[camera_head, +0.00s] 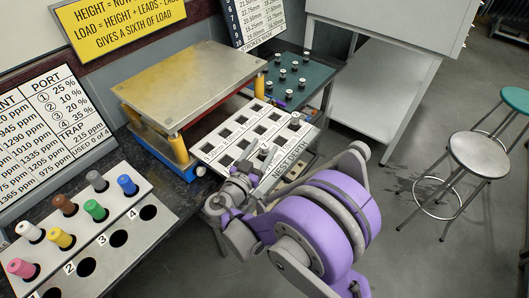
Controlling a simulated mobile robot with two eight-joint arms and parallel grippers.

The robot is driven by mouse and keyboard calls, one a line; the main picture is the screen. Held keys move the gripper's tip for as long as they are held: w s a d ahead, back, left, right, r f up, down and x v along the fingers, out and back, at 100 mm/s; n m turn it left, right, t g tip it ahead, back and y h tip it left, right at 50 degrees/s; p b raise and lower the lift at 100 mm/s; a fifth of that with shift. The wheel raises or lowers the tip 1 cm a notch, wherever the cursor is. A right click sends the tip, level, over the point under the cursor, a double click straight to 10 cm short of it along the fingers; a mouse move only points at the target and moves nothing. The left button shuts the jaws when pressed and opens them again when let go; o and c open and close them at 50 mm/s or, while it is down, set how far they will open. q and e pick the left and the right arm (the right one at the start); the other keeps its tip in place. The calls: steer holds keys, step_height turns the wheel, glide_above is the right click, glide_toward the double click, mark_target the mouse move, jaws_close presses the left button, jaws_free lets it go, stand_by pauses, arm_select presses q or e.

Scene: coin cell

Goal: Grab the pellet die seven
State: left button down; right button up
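Several small silver-topped dies stand on a dark green board (318,72) at the back; their numbers are too small to read, so I cannot tell which is die seven. A white tray (212,149) with square holes, marked "NEST DEPTH" at its near end, lies in front of the board. One small die (296,119) stands at its right corner, and another small piece (264,152) shows near the label. My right gripper (246,174) is low over the tray's near edge; whether its fingers are open or what lies between them is unclear. My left gripper is out of view.
A metal-topped press-like stand (190,78) with yellow posts rises left of the tray. A white rack (116,226) with several coloured plugs and numbered holes is at lower left. A white cabinet (385,95) stands behind; stools (478,154) are at right, with open floor between.

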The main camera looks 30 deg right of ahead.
jaws_close()
steer(key=shift+a+r, duration=0.1)
stand_by(0.3)
